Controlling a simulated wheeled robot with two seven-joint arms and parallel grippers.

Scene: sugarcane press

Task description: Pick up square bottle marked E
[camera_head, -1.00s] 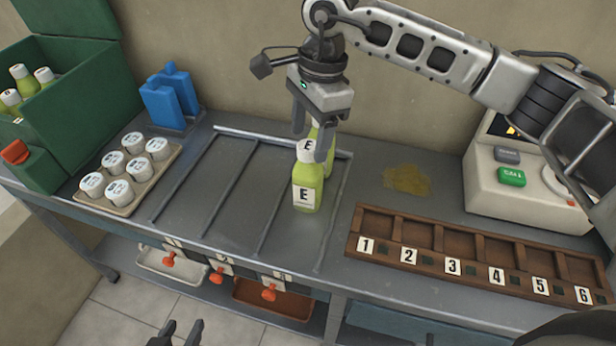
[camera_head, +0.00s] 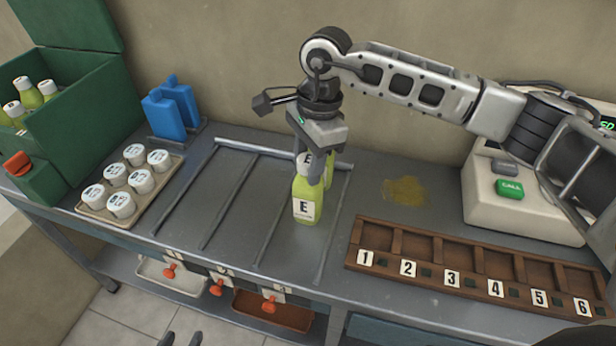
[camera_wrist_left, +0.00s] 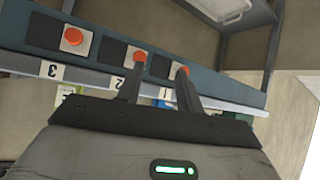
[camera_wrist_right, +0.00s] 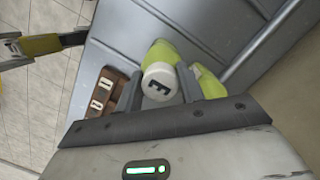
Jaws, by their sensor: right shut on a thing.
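The square bottle marked E (camera_head: 306,203) stands upright on the rack, light green with a white label. My right gripper (camera_head: 308,162) comes down from above and is shut on its cap end; fingers partly hide the cap. The right wrist view shows the white cap marked E (camera_wrist_right: 160,82) between the two fingers. Another green bottle (camera_wrist_right: 209,84) stands right behind it, mostly hidden in the head view. My left gripper (camera_wrist_left: 158,86) is open and empty, in front of the bench; its fingertips show at the bottom of the head view (camera_head: 182,340).
A tray of white-capped jars (camera_head: 110,212) and a green crate with bottles (camera_head: 75,112) stand at left. Blue containers (camera_head: 170,110) stand behind. A numbered wooden rack (camera_head: 460,240) and a machine with a green CALL button (camera_head: 510,189) are at right. The left rack lanes are empty.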

